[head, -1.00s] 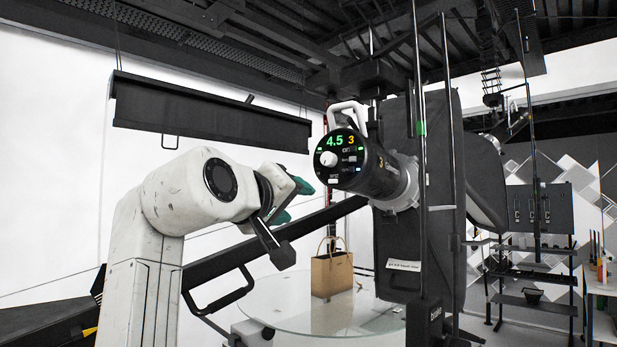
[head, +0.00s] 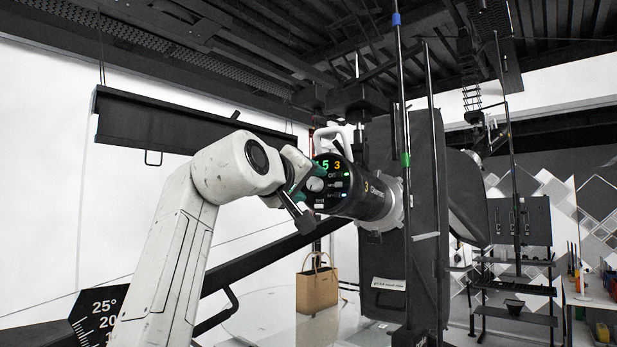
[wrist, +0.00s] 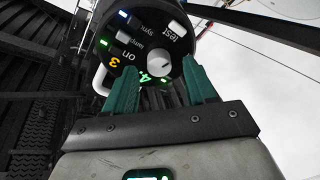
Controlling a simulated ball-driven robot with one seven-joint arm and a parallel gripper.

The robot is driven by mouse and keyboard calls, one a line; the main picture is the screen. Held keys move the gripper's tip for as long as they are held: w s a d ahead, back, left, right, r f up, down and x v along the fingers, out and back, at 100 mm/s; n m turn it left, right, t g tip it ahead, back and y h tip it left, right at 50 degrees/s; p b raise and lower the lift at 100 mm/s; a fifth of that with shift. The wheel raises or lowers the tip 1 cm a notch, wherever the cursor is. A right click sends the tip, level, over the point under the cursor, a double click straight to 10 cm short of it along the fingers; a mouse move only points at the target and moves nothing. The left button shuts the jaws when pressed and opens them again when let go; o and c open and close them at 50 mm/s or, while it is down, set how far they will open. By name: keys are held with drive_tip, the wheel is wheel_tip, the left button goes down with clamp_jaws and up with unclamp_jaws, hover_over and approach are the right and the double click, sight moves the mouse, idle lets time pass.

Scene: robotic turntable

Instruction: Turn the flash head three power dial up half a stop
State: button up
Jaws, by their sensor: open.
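The flash head marked 3 (head: 362,201) is a black cylinder with a round control panel on its end, facing my arm. Its white power dial (head: 315,184) sits at the panel's left side, and it also shows in the wrist view (wrist: 159,65). The green display reads 4 and part of more digits in the wrist view; in the head view my gripper covers its left part, leaving ".5". My gripper (wrist: 163,82) is open, its green fingertips on either side of the dial in the picture. Contact with the dial cannot be told.
A white handle (head: 333,134) rises above the flash head. Buttons sit beside the dial on the panel. A black softbox (head: 425,200) and light stands are behind it. A brown paper bag (head: 317,289) stands on the glass turntable (head: 265,318) below.

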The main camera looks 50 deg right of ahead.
drive_tip(key=shift+w+d, duration=0.2)
drive_tip(key=shift+d, duration=0.4)
drive_tip(key=shift+c, duration=0.5)
clamp_jaws()
drive_tip(key=shift+m+p, duration=0.5)
drive_tip(key=shift+m, duration=0.3)
drive_tip(key=shift+m+g, duration=0.3)
drive_tip(key=shift+m, duration=0.5)
drive_tip(key=shift+o, duration=0.5)
unclamp_jaws()
drive_tip(key=shift+a, duration=0.1)
